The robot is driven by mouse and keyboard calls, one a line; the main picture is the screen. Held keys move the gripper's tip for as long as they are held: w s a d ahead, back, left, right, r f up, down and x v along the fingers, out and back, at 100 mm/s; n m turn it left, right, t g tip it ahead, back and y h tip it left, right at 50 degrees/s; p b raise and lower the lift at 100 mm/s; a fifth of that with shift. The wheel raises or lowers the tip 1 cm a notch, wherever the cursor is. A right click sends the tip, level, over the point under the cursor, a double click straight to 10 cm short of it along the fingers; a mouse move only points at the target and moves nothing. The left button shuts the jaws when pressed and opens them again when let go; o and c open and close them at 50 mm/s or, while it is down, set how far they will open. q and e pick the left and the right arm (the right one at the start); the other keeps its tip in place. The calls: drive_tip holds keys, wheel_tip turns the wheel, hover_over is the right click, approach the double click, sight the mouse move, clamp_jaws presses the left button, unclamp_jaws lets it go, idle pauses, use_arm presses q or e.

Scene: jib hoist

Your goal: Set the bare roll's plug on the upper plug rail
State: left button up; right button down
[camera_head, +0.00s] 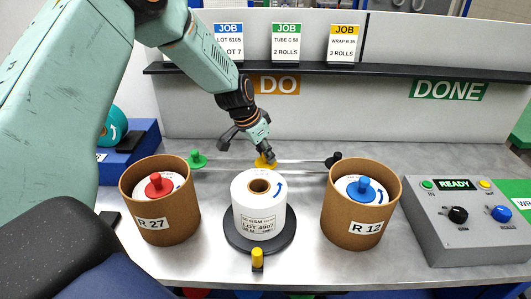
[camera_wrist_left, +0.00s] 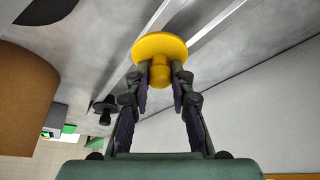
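The yellow plug (camera_head: 265,161) is at the back of the bench, by the pale rail bars (camera_head: 300,163) between the green and black plugs. In the left wrist view, its wide disc and knob (camera_wrist_left: 160,47) show in front of the bars. My left gripper (camera_head: 268,155) reaches down to it. In the left wrist view, the gripper's fingers (camera_wrist_left: 163,82) close in on both sides of the knob. I cannot tell whether the plug rests on the bars or hangs just above them. The bare white roll (camera_head: 259,210) stands upright with its core open. My right gripper is out of view.
A green plug (camera_head: 196,159) and a black plug (camera_head: 333,160) sit at the rail's ends. Brown tubs (camera_head: 161,217) and (camera_head: 362,223) hold rolls with red and blue plugs. A control box (camera_head: 470,225) stands right. A dark shelf (camera_head: 300,68) crosses behind.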

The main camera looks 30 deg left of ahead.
use_arm(q)
drive_tip(key=o, duration=0.4)
drive_tip(key=shift+r, duration=0.1)
drive_tip(key=v, duration=1.1)
drive_tip(key=shift+s+a+r, duration=0.1)
drive_tip(key=shift+s+r, duration=0.1)
drive_tip(key=shift+r, duration=0.15)
